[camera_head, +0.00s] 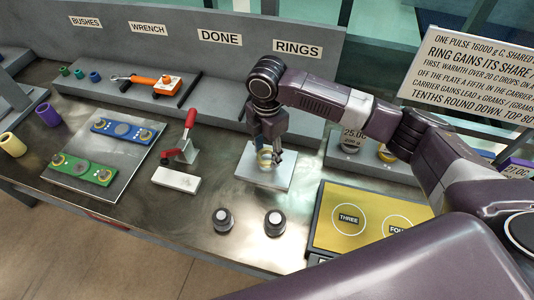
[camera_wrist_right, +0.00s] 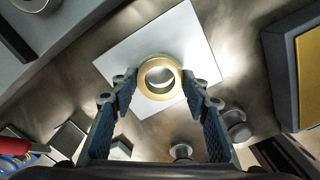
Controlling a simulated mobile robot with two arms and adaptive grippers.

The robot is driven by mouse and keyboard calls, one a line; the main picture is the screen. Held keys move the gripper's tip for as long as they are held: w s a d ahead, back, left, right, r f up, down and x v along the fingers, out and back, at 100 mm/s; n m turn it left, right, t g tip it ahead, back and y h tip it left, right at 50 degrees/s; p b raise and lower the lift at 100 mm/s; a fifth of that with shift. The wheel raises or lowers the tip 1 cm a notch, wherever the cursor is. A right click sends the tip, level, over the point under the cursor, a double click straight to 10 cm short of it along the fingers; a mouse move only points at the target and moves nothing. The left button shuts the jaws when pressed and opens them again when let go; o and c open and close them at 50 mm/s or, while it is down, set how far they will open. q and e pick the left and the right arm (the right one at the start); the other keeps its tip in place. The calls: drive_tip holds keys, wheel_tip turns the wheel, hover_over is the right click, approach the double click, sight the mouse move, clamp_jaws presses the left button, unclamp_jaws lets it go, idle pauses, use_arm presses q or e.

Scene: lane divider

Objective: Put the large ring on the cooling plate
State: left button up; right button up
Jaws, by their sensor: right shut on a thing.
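A brass-coloured ring (camera_wrist_right: 160,95) is between the fingertips of my right gripper (camera_wrist_right: 159,80) in the right wrist view. The fingers are shut on it from both sides. In the head view the ring (camera_head: 264,160) is partly hidden by my right gripper (camera_head: 269,154). Below it is a pale square plate (camera_head: 252,173), which also shows in the wrist view (camera_wrist_right: 185,30). The ring is over the middle of this plate; I cannot tell whether it touches it. My left gripper is not in view.
A grey wall with a RINGS label (camera_head: 297,49) is behind.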

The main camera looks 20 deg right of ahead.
drive_tip(key=shift+f, duration=0.7)
drive_tip(key=shift+f, duration=0.15)
drive_tip(key=o, duration=1.3)
wheel_tip(320, 180, up, 12)
drive_tip(key=shift+r+b, duration=0.2)
drive_tip(key=shift+b, duration=1)
